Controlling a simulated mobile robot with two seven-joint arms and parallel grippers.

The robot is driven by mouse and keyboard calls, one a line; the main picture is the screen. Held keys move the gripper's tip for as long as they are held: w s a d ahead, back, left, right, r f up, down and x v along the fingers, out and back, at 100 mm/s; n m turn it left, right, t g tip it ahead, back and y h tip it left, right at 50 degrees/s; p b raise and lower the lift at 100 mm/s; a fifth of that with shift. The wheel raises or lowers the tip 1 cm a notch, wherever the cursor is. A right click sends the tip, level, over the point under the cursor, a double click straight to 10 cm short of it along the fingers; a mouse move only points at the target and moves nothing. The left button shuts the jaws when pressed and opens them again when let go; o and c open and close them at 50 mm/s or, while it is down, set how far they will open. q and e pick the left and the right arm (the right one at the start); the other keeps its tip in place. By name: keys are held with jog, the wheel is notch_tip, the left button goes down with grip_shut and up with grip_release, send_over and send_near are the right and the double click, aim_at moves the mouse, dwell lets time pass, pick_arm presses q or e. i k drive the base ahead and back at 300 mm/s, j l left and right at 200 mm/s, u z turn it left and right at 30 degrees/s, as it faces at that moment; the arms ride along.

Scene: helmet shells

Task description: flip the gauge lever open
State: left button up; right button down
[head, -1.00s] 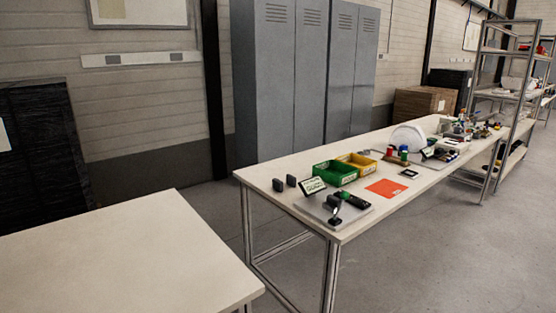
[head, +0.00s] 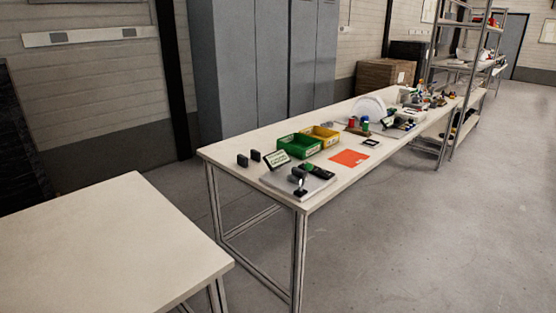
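A small device on a grey base plate (head: 283,185) sits at the near end of the long table. It has a dark upright part with a green top (head: 308,167) and a tilted label card (head: 277,159). It may be the gauge, but its lever is too small to make out. A second plate with a label card (head: 388,122) and small parts stands farther along the same table. Neither of my grippers is in view.
The long table (head: 237,150) carries a green bin (head: 299,146), a yellow bin (head: 320,136), an orange sheet (head: 349,158) and a white dome (head: 368,107). A bare table (head: 110,250) stands at the near left. Open floor (head: 420,240) lies to the right.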

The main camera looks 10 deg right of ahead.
aim_at(308, 167)
jog(key=i+l, duration=0.6)
jog(key=l, duration=0.25)
jog(key=i+l, duration=0.7)
jog(key=i+j, duration=0.15)
jog(key=i, duration=0.25)
jog(key=u, duration=0.05)
